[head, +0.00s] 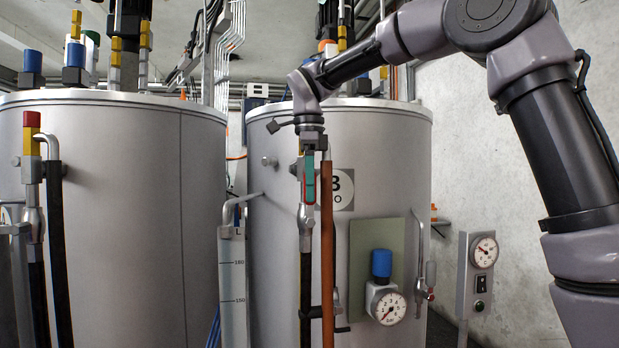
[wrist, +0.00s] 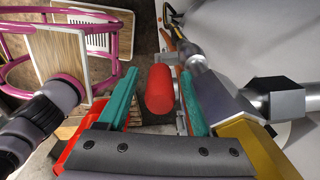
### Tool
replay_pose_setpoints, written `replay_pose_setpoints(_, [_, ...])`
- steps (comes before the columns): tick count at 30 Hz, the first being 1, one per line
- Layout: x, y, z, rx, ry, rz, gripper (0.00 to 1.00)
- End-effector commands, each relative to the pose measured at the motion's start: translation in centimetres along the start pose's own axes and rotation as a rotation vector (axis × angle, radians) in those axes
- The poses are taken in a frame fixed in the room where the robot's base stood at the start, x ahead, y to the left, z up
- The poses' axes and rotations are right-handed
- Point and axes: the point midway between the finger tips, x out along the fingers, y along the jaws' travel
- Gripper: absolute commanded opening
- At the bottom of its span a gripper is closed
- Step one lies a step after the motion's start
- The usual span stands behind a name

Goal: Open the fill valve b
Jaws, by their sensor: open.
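My gripper (head: 309,178) points down in front of the right drum, which carries a partly hidden B sign (head: 343,188). In the wrist view my gripper (wrist: 158,74) is open, with teal fingers on both sides of a red cylindrical valve handle (wrist: 159,92). The handle lies between the fingers, with a gap to the left finger and a narrower one to the right. In the head view the gripper hides most of this valve; its metal pipe fitting (head: 305,225) shows below, beside a brown pipe (head: 327,250).
A similar valve with a red-topped handle (head: 32,120) stands at the left drum (head: 120,220). A level tube (head: 232,280), a pressure gauge (head: 387,303) and a control box (head: 478,275) are near the right drum. The pink frame (wrist: 90,15) shows in the wrist view.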

Motion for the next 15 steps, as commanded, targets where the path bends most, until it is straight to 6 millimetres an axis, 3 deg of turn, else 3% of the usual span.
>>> replay_pose_setpoints(15, [-8.9,-0.1,0.1,-0.001,-0.001,-0.002,0.67])
